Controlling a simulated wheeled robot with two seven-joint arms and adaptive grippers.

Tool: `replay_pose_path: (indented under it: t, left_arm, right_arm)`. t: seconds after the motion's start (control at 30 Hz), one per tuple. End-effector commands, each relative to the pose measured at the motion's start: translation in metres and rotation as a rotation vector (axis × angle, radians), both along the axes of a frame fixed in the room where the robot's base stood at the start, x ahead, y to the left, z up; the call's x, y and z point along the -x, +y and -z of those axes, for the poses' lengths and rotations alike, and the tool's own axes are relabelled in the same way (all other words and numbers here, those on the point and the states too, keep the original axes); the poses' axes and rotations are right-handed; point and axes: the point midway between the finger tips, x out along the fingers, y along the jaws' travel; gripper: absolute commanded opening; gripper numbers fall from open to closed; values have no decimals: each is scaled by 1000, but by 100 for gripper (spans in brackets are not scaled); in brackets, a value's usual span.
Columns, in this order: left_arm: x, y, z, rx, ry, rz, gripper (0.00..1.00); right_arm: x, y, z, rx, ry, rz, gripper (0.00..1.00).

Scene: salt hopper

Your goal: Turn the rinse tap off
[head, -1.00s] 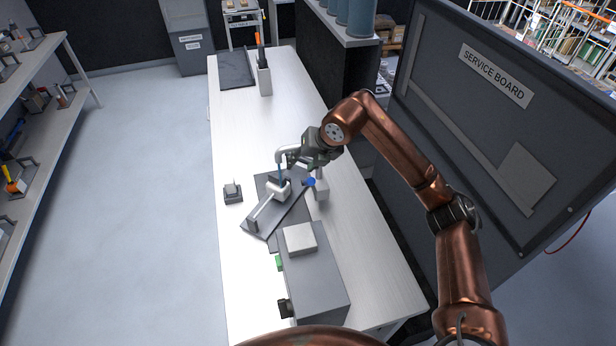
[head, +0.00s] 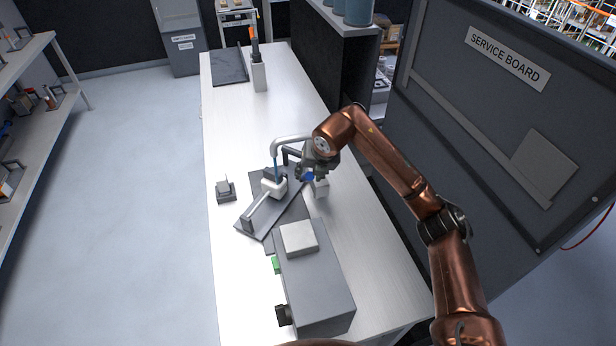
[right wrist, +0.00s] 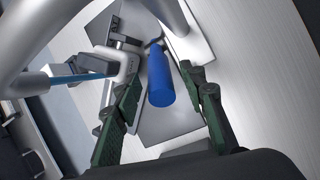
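The rinse tap has a grey curved spout (head: 290,139) and a blue handle (head: 308,176). A thin blue stream (head: 276,167) hangs below the spout and also shows in the right wrist view (right wrist: 75,78). My right gripper (head: 306,166) is at the blue handle. In the right wrist view the handle (right wrist: 160,82) lies between the two green-padded fingers of the open gripper (right wrist: 165,115), with visible gaps on both sides. My left gripper is not in view.
A white fitting (head: 273,188) on a dark sloped plate (head: 262,220) sits under the stream. A grey box (head: 318,285) stands nearer on the white table (head: 235,130). A small block (head: 225,191) is at the left. The service board (head: 490,130) rises at the right.

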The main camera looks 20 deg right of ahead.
Motion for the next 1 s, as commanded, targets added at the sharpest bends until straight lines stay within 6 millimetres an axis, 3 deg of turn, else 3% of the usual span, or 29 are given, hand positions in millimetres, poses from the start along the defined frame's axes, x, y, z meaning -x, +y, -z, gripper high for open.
replay_pose_path:
  t: [0.2,0.5,1.0]
  left_arm:
    - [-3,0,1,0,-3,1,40]
    - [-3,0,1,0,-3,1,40]
    - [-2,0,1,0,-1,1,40]
  right_arm:
    - [-8,2,17,-2,1,0,38]
    - [-9,2,18,-1,0,0,37]
    - [-9,2,18,0,-1,0,3]
